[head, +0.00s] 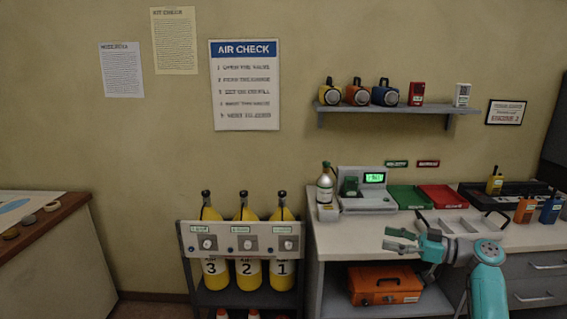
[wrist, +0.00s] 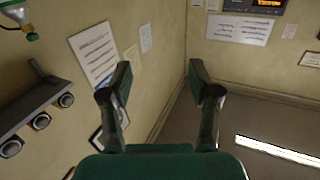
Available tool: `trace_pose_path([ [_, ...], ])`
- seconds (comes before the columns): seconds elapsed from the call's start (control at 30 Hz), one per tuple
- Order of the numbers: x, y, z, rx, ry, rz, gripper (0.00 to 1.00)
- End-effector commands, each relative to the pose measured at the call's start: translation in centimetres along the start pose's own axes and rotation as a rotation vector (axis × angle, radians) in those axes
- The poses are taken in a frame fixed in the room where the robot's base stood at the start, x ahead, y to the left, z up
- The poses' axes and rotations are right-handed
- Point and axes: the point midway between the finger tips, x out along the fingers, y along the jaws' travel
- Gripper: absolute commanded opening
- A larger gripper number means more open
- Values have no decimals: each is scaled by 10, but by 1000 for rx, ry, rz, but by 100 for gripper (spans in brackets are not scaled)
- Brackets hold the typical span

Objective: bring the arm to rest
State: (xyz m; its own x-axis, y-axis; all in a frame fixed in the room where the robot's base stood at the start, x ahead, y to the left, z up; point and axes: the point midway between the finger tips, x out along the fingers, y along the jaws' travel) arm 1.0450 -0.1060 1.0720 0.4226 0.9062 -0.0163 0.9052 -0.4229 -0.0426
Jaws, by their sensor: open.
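My gripper (head: 404,241) is in front of the white-topped counter (head: 342,237) in the head view, at about the height of its top. Its two green fingers are apart, with nothing between them, and they point left. In the wrist view my gripper (wrist: 158,85) also shows open and empty, with wall and floor beyond the fingers. My teal arm stands at the right of the head view, in front of the drawers.
The counter holds a scale-like device (head: 366,190) with a green display, a small bottle (head: 326,184), a green tray (head: 409,197), a red tray (head: 443,196) and several radios. An orange case (head: 385,285) sits below. Numbered yellow cylinders (head: 247,270) stand left. Floor between them and the left desk (head: 70,255) looks clear.

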Motion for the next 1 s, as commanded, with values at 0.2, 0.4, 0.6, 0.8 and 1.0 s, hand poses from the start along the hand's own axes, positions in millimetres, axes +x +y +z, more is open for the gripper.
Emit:
trace_pose_path([
  [0.2, 10, -5, 36, 56, -21, 49, 62],
  [0.4, 20, -14, 85, 128, -50, 120, 62],
  [0.6, 34, -39, 163, 240, -100, 238, 62],
  [0.8, 39, -80, 248, 349, -158, 389, 62],
  [1.0, 35, -132, 320, 431, -213, 536, 62],
])
